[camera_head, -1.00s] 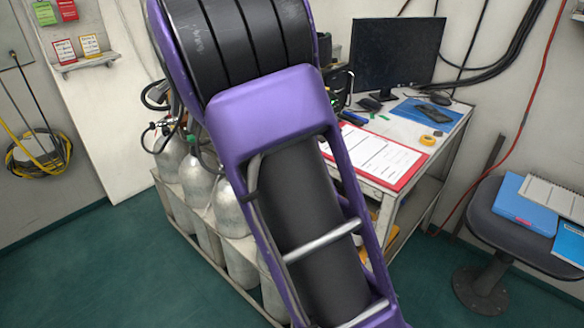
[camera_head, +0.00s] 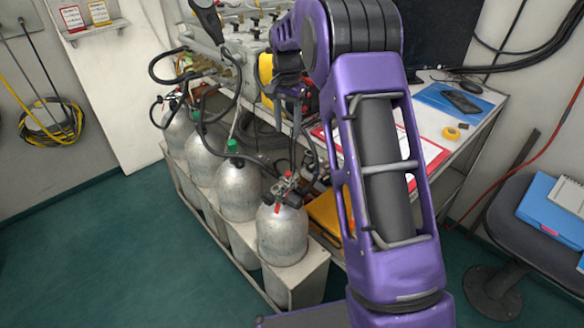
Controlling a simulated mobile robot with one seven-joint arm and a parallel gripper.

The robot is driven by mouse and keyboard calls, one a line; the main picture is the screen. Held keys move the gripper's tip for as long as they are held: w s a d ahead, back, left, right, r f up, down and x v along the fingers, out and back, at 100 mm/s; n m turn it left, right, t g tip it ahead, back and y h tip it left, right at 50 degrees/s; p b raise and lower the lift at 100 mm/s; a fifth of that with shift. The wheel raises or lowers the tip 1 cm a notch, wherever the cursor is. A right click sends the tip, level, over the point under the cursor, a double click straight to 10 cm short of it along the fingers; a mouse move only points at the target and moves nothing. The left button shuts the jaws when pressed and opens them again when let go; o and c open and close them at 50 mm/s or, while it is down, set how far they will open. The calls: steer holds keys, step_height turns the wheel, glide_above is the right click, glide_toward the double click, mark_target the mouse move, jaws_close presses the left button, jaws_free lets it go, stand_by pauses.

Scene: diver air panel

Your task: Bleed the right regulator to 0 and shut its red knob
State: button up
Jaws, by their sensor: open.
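A grey air panel (camera_head: 238,45) with small fittings stands at the back on the bench; my arm hides its right part. Several silver cylinders stand in a row below it. The nearest cylinder (camera_head: 282,240) has a dark valve and regulator assembly (camera_head: 288,190) with small red parts (camera_head: 277,208) on top. I cannot tell whether one of these is the task's red knob. No gauge reading is legible. My purple arm reaches up and bends left. My gripper (camera_head: 287,90) is small and dark at its end, open, in front of the panel and above the cylinders, apparently empty.
Black hoses (camera_head: 165,70) loop between panel and cylinders. Two other cylinders (camera_head: 237,190) have green tops. A white rack (camera_head: 310,262) encloses them. A desk with a red clipboard (camera_head: 430,152) and a stool (camera_head: 500,235) stand right. The green floor (camera_head: 110,250) at left is clear.

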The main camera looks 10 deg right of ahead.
mark_target(288, 173)
step_height(288, 173, down, 16)
steer(key=shift+r+b, duration=0.1)
steer(key=shift+b, duration=1)
jaws_close()
